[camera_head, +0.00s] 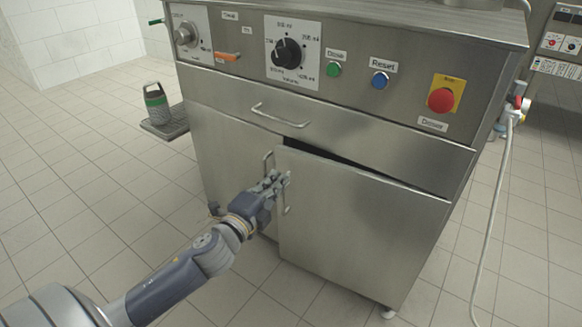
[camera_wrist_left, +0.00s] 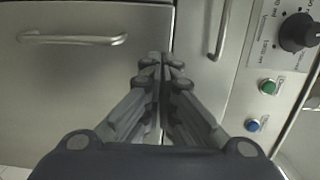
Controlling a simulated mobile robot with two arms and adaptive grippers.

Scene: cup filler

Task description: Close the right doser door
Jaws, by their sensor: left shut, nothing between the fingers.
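The right doser door (camera_head: 355,230) is a steel panel on the front of the machine. It stands slightly ajar, with a dark gap along its top edge. Its handle (camera_head: 287,198) is near its left edge. In the left wrist view, turned sideways, the door (camera_wrist_left: 75,90) and its handle (camera_wrist_left: 72,38) fill the left side. My left gripper (camera_head: 281,179) is shut and empty, with its fingertips in front of the upper left part of the door. In the left wrist view the fingertips (camera_wrist_left: 161,58) are together near the door's top edge. Whether they touch it is unclear. My right gripper is out of view.
The left door (camera_head: 225,160) appears closed beside it, with its handle (camera_head: 267,160) close to my fingers. A drawer (camera_head: 350,133) with a handle is above the doors. Knobs and buttons line the panel above. A hose (camera_head: 497,190) hangs at the right.

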